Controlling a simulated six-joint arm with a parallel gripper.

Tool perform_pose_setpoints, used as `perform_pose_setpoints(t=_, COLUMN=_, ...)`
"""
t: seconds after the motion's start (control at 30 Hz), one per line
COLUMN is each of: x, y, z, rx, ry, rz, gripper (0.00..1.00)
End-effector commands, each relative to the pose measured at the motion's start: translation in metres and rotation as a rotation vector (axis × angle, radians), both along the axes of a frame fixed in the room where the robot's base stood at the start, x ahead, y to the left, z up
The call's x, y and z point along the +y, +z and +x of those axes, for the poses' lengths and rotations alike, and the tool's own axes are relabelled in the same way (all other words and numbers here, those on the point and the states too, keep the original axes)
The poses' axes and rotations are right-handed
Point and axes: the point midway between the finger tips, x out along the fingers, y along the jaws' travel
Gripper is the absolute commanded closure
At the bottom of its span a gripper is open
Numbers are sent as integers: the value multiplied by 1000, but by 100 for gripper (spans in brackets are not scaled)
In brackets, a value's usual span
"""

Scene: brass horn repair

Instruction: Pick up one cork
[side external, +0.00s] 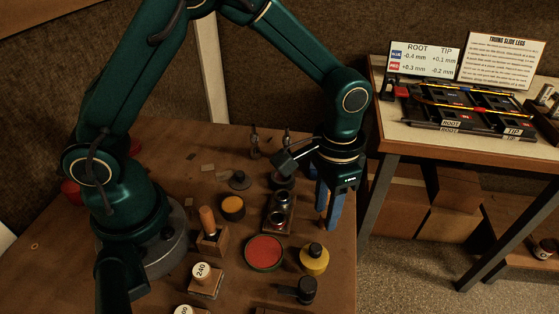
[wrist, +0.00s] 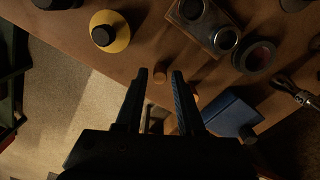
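My gripper (wrist: 160,73) points down over the front right edge of the bench, with its two dark fingers apart. I cannot tell the height between fingers and pieces. In the side view my gripper (side external: 335,208) hangs at the bench's right edge, and its fingers hide most of what lies there.
A blue block (wrist: 232,112) lies right of the fingers. A yellow jar (side external: 314,260) and a red round tin (side external: 264,253) stand nearby. The bench edge drops to the floor.

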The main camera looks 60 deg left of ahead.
Motion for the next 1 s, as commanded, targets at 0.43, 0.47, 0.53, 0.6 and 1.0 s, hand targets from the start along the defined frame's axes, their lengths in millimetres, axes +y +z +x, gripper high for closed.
perform_pose_setpoints(t=0.43, x=0, y=0, z=0, rx=0, ry=0, rz=0, gripper=100)
perform_pose_setpoints(t=0.47, x=0, y=0, z=0, rx=0, ry=0, rz=0, gripper=100)
perform_pose_setpoints(t=0.53, x=0, y=0, z=0, rx=0, ry=0, rz=0, gripper=100)
perform_pose_setpoints(t=0.6, x=0, y=2, z=0, rx=-1, ry=0, rz=0, gripper=100)
perform_pose_setpoints(t=1.0, x=0, y=24, z=1, rx=-3, ry=0, rz=-1, gripper=100)
